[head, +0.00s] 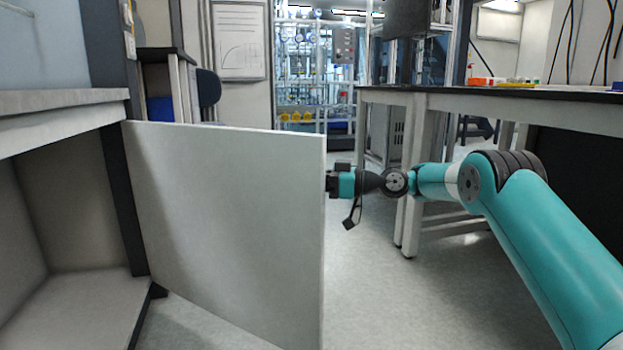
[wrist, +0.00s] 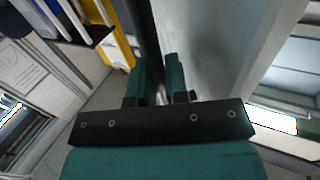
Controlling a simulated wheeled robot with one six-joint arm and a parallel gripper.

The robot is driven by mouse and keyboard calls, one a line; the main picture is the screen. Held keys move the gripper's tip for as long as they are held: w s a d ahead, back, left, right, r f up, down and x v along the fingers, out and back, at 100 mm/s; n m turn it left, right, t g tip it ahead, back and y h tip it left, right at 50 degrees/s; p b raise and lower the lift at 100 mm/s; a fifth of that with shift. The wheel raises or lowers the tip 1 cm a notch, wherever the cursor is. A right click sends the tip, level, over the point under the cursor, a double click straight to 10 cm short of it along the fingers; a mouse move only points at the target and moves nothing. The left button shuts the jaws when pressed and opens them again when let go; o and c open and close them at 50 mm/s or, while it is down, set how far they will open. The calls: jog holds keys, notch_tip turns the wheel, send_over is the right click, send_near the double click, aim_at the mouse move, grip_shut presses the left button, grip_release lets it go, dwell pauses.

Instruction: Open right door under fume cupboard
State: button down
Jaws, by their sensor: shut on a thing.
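The right door (head: 225,220) under the fume cupboard stands swung wide open, a pale grey panel hinged at the dark post on the left. Its inner face is toward the head camera. My gripper (head: 333,184) is at the door's free edge, on its far, outer side. In the wrist view my gripper's two teal fingers (wrist: 162,80) are close together, shut on the door handle, which is mostly hidden between them. The door panel also shows in the wrist view (wrist: 205,40). The open cupboard interior (head: 75,215) is at the left and looks empty where visible.
The fume cupboard's worktop edge (head: 60,115) is above the opening. A bench (head: 405,150) with white legs stands to the right, close behind my arm. Pale floor (head: 375,300) is clear between door and bench. A glassware rig (head: 310,85) stands far back.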

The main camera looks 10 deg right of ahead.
jog(key=shift+a, duration=0.2)
jog(key=c, duration=1.4)
grip_release()
jog(key=shift+a, duration=0.1)
jog(key=shift+d, duration=0.25)
